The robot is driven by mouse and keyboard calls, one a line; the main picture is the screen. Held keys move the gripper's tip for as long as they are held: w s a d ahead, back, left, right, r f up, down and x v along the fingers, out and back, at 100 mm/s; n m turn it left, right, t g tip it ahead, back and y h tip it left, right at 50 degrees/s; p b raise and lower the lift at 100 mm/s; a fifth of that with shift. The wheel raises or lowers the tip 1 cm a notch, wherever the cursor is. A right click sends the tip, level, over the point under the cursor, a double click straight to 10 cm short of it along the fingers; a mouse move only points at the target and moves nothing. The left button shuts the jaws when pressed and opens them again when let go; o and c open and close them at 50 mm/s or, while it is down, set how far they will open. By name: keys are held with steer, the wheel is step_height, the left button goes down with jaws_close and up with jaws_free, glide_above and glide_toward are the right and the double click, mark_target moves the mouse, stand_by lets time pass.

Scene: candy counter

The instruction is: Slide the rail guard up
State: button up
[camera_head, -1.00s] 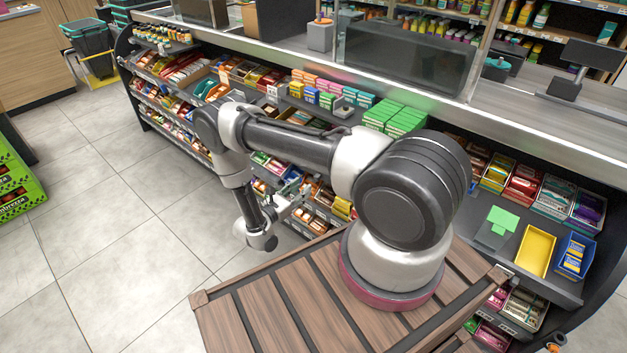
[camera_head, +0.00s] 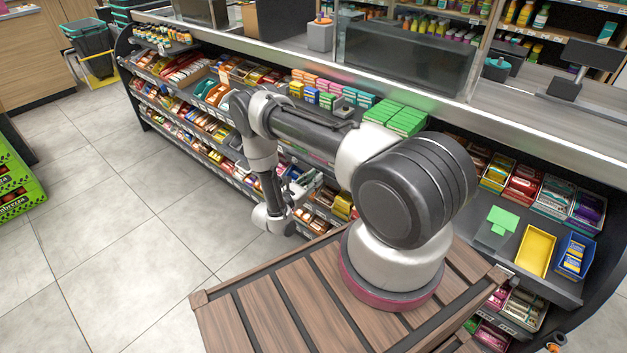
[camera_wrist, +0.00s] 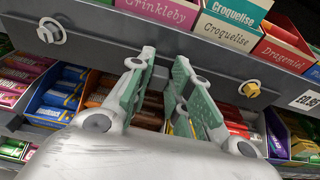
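In the wrist view, a dark grey rail (camera_wrist: 100,38) crosses the shelf front on a slant. It carries a white round knob or bolt (camera_wrist: 50,31) at left and a yellow one (camera_wrist: 249,88) at right. I cannot tell for certain whether this rail is the rail guard. My gripper (camera_wrist: 166,60) is open, with its two green-padded fingers pointing up at the rail between the two knobs. In the head view my gripper (camera_head: 312,184) is small, at the counter's shelves beyond my arm.
Boxes marked Croquelise (camera_wrist: 226,33) stand above the rail. Rows of candy boxes (camera_wrist: 55,95) fill the shelf below, close behind the fingers. In the head view, a yellow tray (camera_head: 536,250) sits on the counter at right. Open tiled floor (camera_head: 130,240) lies to the left.

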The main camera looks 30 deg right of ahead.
jaws_close()
steer(key=shift+a+r, duration=0.2)
steer(key=shift+r, duration=1.2)
steer(key=o, duration=0.7)
jaws_free()
steer(key=shift+c, duration=0.2)
steer(key=v, duration=1.2)
steer(key=shift+s, duration=0.1)
